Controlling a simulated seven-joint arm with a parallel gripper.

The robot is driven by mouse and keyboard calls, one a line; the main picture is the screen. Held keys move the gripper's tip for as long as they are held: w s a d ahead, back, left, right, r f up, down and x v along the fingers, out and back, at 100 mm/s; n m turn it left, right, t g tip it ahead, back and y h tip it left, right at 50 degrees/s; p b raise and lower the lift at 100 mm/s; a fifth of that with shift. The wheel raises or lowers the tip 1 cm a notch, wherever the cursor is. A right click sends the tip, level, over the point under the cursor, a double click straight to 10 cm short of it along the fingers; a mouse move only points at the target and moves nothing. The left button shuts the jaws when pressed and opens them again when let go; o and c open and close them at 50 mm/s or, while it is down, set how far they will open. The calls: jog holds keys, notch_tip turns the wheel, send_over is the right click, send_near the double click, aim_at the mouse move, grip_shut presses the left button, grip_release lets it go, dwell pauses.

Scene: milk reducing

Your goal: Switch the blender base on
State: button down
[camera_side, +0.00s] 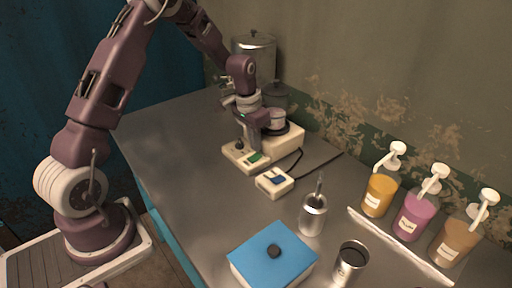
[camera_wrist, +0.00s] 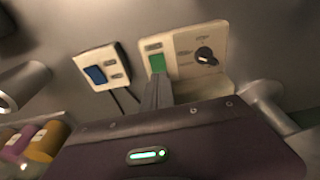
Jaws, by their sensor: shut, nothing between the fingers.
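A cream unit (camera_side: 236,155) carries a green switch (camera_side: 255,158) and a black knob (camera_side: 240,146). In the wrist view its panel (camera_wrist: 183,44) shows the same green switch (camera_wrist: 157,63) and the dial (camera_wrist: 205,55). A separate small cream box (camera_side: 268,191) has a blue switch (camera_side: 278,180), also seen in the wrist view (camera_wrist: 95,75). No readable label tells which is the blender base. My gripper (camera_wrist: 157,80) is shut and empty, its fingertips at the lower edge of the green switch; contact is unclear. In the side view my wrist partly hides the unit behind.
A cream appliance (camera_side: 288,143) with a pot stands behind. Dark cables (camera_side: 318,165) run over the counter. A metal cup (camera_side: 313,216), a blue-lidded box (camera_side: 262,250), a dark-filled cup (camera_side: 350,262) and pump bottles (camera_side: 410,215) stand nearer. The counter's left part is clear.

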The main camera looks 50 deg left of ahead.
aim_at(255, 158)
jog(key=shift+w+f, duration=0.15)
jog(key=shift+f, duration=0.9)
jog(key=shift+f, duration=0.1)
jog(key=shift+w+f, duration=0.1)
jog(key=shift+f, duration=0.05)
jog(key=shift+s, duration=0.9)
